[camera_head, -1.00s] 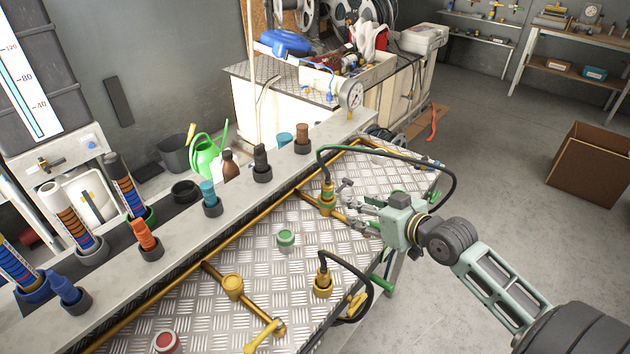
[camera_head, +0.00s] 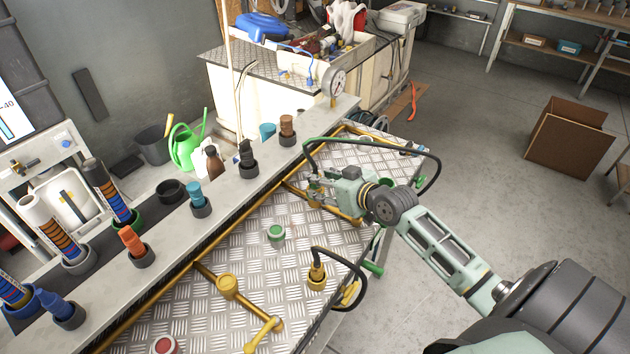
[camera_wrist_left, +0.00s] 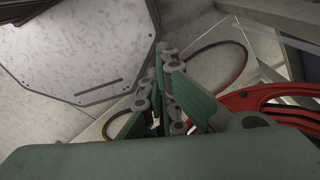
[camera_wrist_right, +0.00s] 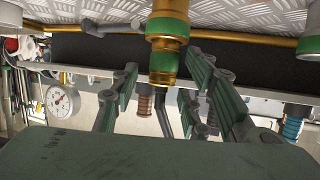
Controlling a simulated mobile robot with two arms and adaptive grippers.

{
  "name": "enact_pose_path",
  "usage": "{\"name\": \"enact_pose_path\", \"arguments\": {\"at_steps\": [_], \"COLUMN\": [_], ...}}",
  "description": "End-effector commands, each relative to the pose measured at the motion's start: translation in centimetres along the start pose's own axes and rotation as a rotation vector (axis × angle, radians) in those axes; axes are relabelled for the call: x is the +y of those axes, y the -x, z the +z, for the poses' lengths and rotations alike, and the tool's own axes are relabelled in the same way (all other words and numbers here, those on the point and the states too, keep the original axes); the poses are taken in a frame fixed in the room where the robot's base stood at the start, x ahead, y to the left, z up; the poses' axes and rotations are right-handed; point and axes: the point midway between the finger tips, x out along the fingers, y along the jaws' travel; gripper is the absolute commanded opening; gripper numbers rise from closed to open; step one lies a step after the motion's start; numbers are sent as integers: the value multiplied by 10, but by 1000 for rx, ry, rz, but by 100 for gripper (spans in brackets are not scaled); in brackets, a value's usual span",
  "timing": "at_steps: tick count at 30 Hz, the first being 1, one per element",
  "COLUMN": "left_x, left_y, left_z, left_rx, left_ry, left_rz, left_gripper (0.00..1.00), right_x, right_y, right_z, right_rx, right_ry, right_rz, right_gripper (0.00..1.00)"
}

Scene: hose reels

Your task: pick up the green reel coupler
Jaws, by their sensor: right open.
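The green reel coupler is a brass fitting with a green band, upright on the tread-plate table with a black hose from its top. In the head view my right gripper (camera_head: 318,192) reaches it from the right and partly hides it. In the right wrist view the brass coupler (camera_wrist_right: 166,42) with its green band stands between the spread fingers of my right gripper (camera_wrist_right: 163,75), with gaps on both sides. My left gripper (camera_wrist_left: 165,65) shows only in the left wrist view, its fingers together, with nothing seen between them.
A second brass coupler with hose (camera_head: 317,280) stands nearer on the table. A green button (camera_head: 276,232), a red button (camera_head: 164,345) and a brass valve handle (camera_head: 264,335) are on the plate. A ledge with several coloured plugs runs along the left. A pressure gauge (camera_head: 338,82) stands behind.

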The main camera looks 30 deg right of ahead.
Motion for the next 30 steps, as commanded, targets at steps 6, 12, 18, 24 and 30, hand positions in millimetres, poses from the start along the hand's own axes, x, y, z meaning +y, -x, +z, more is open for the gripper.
{"name": "enact_pose_path", "arguments": {"at_steps": [6,12,18,24,30], "left_x": [-2,0,1,1,0], "left_y": [0,0,0,0,0], "left_z": [-14,-3,4,4,3], "left_rx": [21,6,-5,-5,-4], "left_ry": [0,0,-1,-1,-1], "left_rz": [-2,0,1,1,1], "left_gripper": [0,0,0,0,0], "right_x": [0,0,0,1,1], "right_y": [-2,-2,-2,-2,-2], "right_z": [0,0,0,0,-1], "right_rx": [1,1,1,1,3], "right_ry": [0,0,1,1,2], "right_rz": [1,1,1,1,2], "right_gripper": [42,28,10,0,0]}}
